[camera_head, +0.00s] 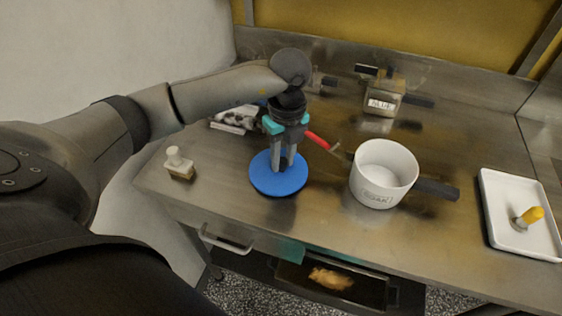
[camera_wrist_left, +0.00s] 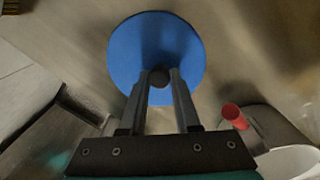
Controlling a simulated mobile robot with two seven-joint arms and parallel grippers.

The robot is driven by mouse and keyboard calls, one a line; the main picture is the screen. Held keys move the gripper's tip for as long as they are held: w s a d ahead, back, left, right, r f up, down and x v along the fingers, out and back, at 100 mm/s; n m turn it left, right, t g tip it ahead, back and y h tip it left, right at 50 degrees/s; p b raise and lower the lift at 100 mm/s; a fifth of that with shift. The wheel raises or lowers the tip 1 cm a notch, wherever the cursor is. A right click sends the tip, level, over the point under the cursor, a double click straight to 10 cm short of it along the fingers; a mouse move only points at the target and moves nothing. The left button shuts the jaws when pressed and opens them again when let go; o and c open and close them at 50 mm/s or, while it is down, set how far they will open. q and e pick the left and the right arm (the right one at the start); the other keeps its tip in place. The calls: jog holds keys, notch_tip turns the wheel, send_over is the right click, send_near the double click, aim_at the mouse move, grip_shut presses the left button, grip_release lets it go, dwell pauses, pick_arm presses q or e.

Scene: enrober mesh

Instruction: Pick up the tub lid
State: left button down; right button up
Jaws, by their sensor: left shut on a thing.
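The tub lid (camera_head: 264,181) is a flat blue disc with a dark round knob at its centre. It shows on or just above the metal worktop, left of the white pot; I cannot tell whether it touches the worktop. My left gripper (camera_head: 283,164) points down over the lid, its fingers shut on the knob. In the left wrist view the lid (camera_wrist_left: 130,50) lies beyond the fingertips (camera_wrist_left: 158,80), with the dark knob between them. My right gripper is not in view.
A white pot (camera_head: 383,172) with a dark handle stands right of the lid. A red-handled tool (camera_head: 318,140) lies behind it. A small stamp-like block (camera_head: 180,165) is at left. A white tray (camera_head: 497,232) holds a yellow-topped item. A machine (camera_head: 381,92) stands at the back.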

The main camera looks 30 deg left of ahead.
aim_at(282, 160)
pick_arm(q)
jog(key=shift+r, duration=0.6)
notch_tip(282, 160, up, 2)
jog(key=shift+r, duration=0.1)
jog(key=s+d, duration=0.2)
jog(key=d, duration=0.3)
jog(key=s+d, duration=0.3)
jog(key=d, duration=0.2)
jog(key=s+d+p, duration=0.1)
jog(key=s+d, duration=0.2)
jog(key=d, duration=0.3)
jog(key=shift+s, duration=0.25)
jog(key=shift+a, duration=0.1)
